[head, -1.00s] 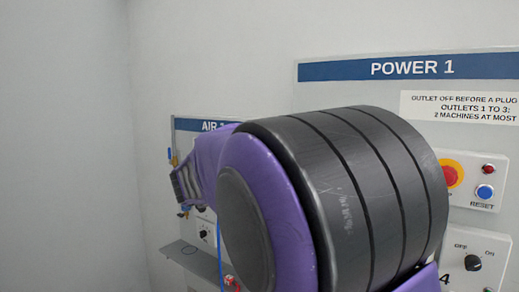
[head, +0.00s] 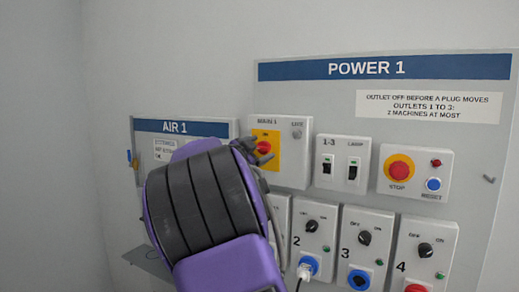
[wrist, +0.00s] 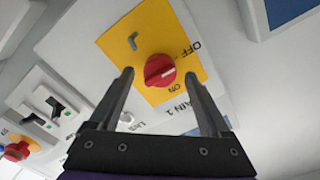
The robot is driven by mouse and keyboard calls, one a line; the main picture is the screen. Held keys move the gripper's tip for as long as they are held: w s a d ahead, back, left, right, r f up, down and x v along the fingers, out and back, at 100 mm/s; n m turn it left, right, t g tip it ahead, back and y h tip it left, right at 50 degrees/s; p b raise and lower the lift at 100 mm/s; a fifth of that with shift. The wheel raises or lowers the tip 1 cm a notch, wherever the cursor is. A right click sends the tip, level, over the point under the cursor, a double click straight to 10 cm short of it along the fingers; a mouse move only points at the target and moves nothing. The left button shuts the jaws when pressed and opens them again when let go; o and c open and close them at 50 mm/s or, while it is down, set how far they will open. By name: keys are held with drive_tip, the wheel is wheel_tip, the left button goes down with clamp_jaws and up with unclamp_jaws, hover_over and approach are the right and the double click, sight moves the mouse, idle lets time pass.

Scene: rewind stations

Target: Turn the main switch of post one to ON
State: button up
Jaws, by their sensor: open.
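The main switch of post one (head: 263,147) is a red knob on a yellow plate, in a white box marked MAIN 1 at the upper left of the POWER 1 panel. My gripper (wrist: 158,77) is open, with one fingertip on each side of the knob; contact is not clear. In the head view my arm hides part of the box's lower left, and the gripper's fingers are barely visible.
Beside the box are a 1-3 and LAMP switch box (head: 341,163) and a STOP and RESET box (head: 415,171). Below are outlet boxes with black OFF/ON knobs; outlet 2 (head: 308,265) holds a plug with a cable. The AIR 1 panel (head: 222,130) is at left.

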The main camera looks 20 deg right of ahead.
drive_tip(key=shift+c, duration=0.2)
clamp_jaws()
idle(0.3)
drive_tip(key=shift+m, duration=0.3)
drive_tip(key=m+b, duration=0.1)
drive_tip(key=m, duration=0.2)
drive_tip(key=shift+d+f+m, duration=0.1)
drive_tip(key=shift+m, duration=0.3)
drive_tip(key=m+b, duration=0.2)
drive_tip(key=m, duration=0.2)
drive_tip(key=shift+f+m, duration=0.1)
drive_tip(key=shift+m, duration=0.2)
drive_tip(key=m+b, duration=0.2)
drive_tip(key=m, duration=0.2)
drive_tip(key=shift+f, duration=0.15)
drive_tip(key=m+b, duration=0.2)
drive_tip(key=m, duration=0.2)
drive_tip(key=shift+m+b, duration=0.3)
drive_tip(key=shift+b, duration=0.1)
